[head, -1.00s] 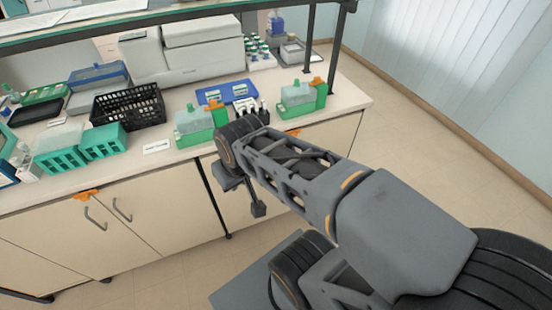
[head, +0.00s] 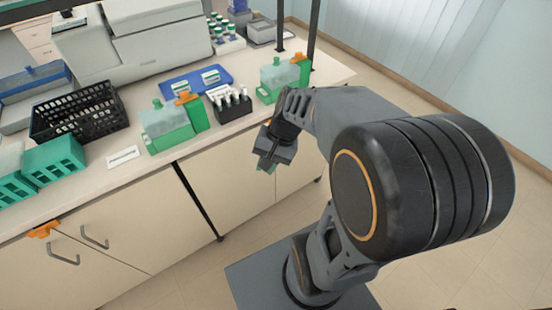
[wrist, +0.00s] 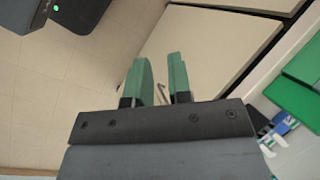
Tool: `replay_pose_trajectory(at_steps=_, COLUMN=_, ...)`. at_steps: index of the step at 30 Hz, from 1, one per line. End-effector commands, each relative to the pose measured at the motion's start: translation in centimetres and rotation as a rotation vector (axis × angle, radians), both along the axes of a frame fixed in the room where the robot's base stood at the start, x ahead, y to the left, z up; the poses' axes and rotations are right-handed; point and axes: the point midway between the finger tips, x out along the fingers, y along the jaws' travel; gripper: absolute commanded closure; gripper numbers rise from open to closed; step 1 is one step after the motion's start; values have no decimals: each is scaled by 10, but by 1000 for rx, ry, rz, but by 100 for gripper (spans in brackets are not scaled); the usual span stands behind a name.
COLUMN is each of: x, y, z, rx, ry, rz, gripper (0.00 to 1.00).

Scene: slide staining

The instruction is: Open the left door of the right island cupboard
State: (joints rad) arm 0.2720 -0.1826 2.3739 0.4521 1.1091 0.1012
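The right island cupboard shows in the head view right of the dark gap. Its left door (head: 232,172) is a pale flat panel that looks shut. Its right door (head: 297,160) is partly covered by my arm. My gripper (head: 268,163) is in front of the cupboard front, near the line between the doors, and hides any handle there. In the wrist view, my gripper (wrist: 161,75) has its two green fingers apart with nothing held. Pale door panels (wrist: 215,45) lie beyond the fingers.
The left cupboard has two handles (head: 64,252) and an orange clip (head: 44,229). The countertop above carries a green-based box (head: 168,128), a vial rack (head: 232,105), a blue tray (head: 196,82) and a black basket (head: 80,112). The floor at right is open.

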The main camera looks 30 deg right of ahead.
Motion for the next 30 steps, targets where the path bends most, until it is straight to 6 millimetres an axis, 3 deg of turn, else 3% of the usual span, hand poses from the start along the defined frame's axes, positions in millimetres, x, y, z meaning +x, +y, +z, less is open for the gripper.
replay_pose_trajectory(at_steps=1, x=10, y=-8, z=-42, rx=122, ry=90, rz=-137, gripper=81)
replay_pose_trajectory(at_steps=3, x=25, y=-17, z=-69, rx=297, ry=188, rz=-317, gripper=81)
replay_pose_trajectory(at_steps=9, x=70, y=-73, z=-139, rx=787, ry=352, rz=-781, gripper=81)
replay_pose_trajectory(at_steps=15, x=91, y=-142, z=-193, rx=1168, ry=382, rz=-1092, gripper=81)
replay_pose_trajectory(at_steps=18, x=93, y=-167, z=-211, rx=1293, ry=374, rz=-1184, gripper=81)
replay_pose_trajectory(at_steps=22, x=95, y=-186, z=-224, rx=1385, ry=361, rz=-1248, gripper=81)
replay_pose_trajectory(at_steps=26, x=102, y=-186, z=-228, rx=1417, ry=355, rz=-1269, gripper=81)
replay_pose_trajectory(at_steps=30, x=120, y=-170, z=-228, rx=1418, ry=357, rz=-1268, gripper=81)
